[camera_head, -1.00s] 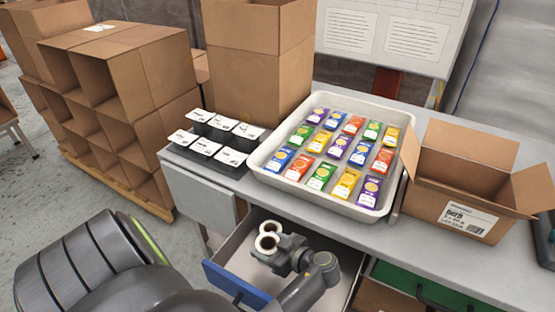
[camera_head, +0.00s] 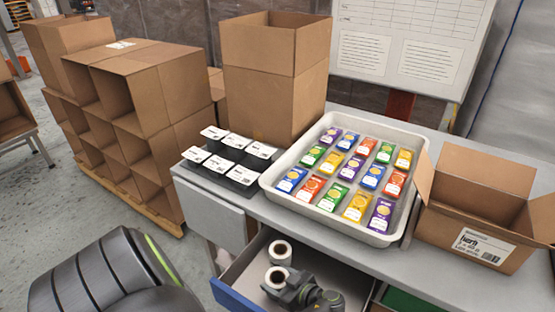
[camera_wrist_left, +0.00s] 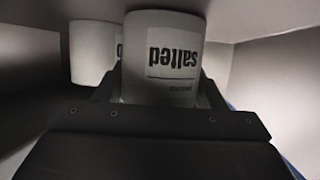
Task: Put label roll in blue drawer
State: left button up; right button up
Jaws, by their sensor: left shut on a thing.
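The drawer with the blue front (camera_head: 234,297) is pulled open below the worktop at the bottom of the head view. My left gripper (camera_head: 281,288) is inside the drawer opening, shut on a white label roll (camera_head: 275,278). In the left wrist view this roll (camera_wrist_left: 162,55) stands between the jaws, its printed word "salted" upside down. A second white roll (camera_head: 280,252) stands in the drawer just behind it; it also shows at the left of the wrist view (camera_wrist_left: 90,52). Whether the held roll touches the drawer floor cannot be told. My right gripper is not in view.
On the worktop (camera_head: 275,212) stand a white tray (camera_head: 268,180) of colourful packets, several dark tubs with white labels (camera_head: 240,176) and an open carton (camera_head: 450,225). A green drawer (camera_head: 402,302) is at the right. Stacked cartons (camera_head: 140,75) stand on the left.

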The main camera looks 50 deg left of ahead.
pick_arm(q)
jog(key=shift+f, duration=0.1)
jog(key=o, duration=0.8)
jog(key=shift+d+r, duration=0.15)
jog(key=shift+r, duration=0.05)
jog(key=v, duration=0.7)
jog(key=shift+d, duration=0.15)
